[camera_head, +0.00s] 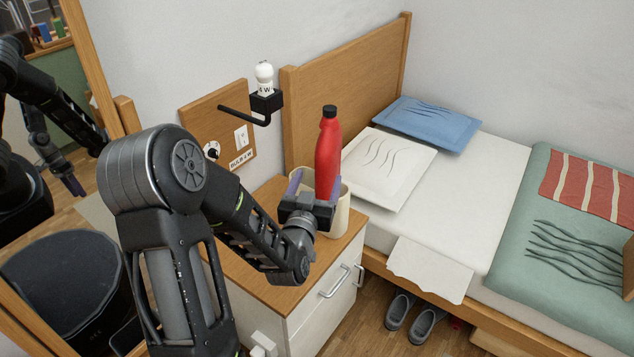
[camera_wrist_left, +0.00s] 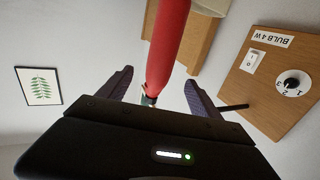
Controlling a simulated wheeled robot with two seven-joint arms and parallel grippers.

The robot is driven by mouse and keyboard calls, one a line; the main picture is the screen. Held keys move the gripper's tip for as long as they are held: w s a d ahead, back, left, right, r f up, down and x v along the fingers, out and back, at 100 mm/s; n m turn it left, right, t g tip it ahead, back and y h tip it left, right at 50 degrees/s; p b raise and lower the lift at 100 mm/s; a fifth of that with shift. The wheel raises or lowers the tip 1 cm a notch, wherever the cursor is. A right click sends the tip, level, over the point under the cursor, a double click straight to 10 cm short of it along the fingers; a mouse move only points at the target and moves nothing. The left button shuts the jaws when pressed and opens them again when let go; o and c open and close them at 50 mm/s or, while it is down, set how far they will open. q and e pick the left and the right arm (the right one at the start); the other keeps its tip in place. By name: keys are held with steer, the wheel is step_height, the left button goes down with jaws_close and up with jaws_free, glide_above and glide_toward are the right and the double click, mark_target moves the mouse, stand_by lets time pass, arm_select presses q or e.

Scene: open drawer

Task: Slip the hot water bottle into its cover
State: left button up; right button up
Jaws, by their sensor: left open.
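The red hot water bottle (camera_head: 328,148) stands upright with its black cap on top. Its lower part is in or behind the cream cover (camera_head: 342,212) on the bedside cabinet; the gripper hides where they meet. My left gripper (camera_head: 315,188) is open at the near side of the bottle, its purple fingers to either side of it in the picture. In the left wrist view the bottle (camera_wrist_left: 168,45) shows upside down between the open fingers (camera_wrist_left: 160,92), with no clear contact. A piece of the cover (camera_wrist_left: 211,6) shows at the top edge. My right gripper is not in view.
The bedside cabinet (camera_head: 262,265) has wooden top space left of the cover. A black wall bracket with a white bulb (camera_head: 265,78) juts out behind it. The bed, with a white pillow (camera_head: 388,168) and blue pillow (camera_head: 427,122), stands to the right. A mirror is at left.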

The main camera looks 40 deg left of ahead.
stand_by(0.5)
arm_select(q)
steer(key=s+d+f+m+g+h, duration=0.1)
steer(key=s+d+f+g+h, duration=0.25)
steer(key=d+f, duration=0.85)
steer(key=s+d+f+m+g+h, duration=0.1)
steer(key=s+d+f+g+h, duration=0.3)
steer(key=d+f, duration=0.8)
steer(key=s+d+f+m+g+h, duration=0.1)
steer(key=s+d+f+g+h, duration=0.1)
steer(key=s+d+f+g, duration=0.5)
steer(key=s+d+f+g+h, duration=0.15)
steer(key=s+d+f, duration=0.25)
steer(key=s, duration=0.7)
step_height(320, 180, up, 8)
steer(key=p, duration=0.8)
steer(key=shift+h, duration=0.3)
steer(key=shift+f, duration=0.3)
steer(key=shift+c, duration=0.4)
